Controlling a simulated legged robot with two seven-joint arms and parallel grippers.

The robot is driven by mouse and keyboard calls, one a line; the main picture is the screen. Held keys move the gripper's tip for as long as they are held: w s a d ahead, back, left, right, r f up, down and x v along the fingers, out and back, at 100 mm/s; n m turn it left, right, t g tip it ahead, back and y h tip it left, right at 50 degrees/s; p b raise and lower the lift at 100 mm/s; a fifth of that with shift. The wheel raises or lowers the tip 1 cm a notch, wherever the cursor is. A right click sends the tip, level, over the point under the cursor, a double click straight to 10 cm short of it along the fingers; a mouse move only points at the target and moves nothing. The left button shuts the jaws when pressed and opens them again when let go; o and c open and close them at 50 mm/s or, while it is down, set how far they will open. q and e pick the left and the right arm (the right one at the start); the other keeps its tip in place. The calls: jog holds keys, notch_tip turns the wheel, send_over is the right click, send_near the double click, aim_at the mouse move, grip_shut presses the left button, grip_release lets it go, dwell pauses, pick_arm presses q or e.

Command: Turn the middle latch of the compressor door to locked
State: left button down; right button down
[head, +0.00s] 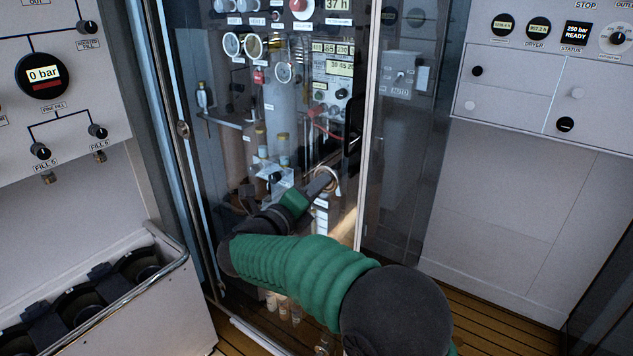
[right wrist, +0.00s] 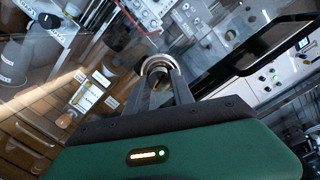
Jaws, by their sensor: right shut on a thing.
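The compressor door (head: 366,150) is a tall glass door, closed or nearly so, with gauges and pipes showing behind it. The middle latch (head: 330,171) is a round, pale metal piece at the door's right edge, below the black handle (head: 352,128). My right gripper (head: 321,184) reaches it from the lower left. In the right wrist view the two fingers (right wrist: 162,85) are closed on the latch (right wrist: 157,62), whose round rim shows beyond the tips. The fingers hide part of the latch, and I cannot tell its turned position. My left gripper is in no view.
The black door handle also shows in the right wrist view (right wrist: 262,48), close to the fingers. A fill panel (head: 60,110) and a metal-railed bin (head: 90,290) with dark cylinders stand on the left. A grey wall panel (head: 540,95) is on the right.

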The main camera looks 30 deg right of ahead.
jog(key=shift+a+n+g+p, duration=0.1)
jog(key=shift+n+g+p, duration=0.15)
jog(key=shift+n+p, duration=3.8)
jog(key=shift+a+n+g+p, duration=0.1)
jog(key=shift+n+g+p, duration=0.15)
jog(key=shift+n+p, duration=3.8)
jog(key=shift+m+p, duration=0.8)
jog(key=c, duration=1.3)
grip_release()
jog(key=shift+w+d, duration=0.1)
jog(key=shift+o, duration=1)
jog(key=shift+w, duration=0.1)
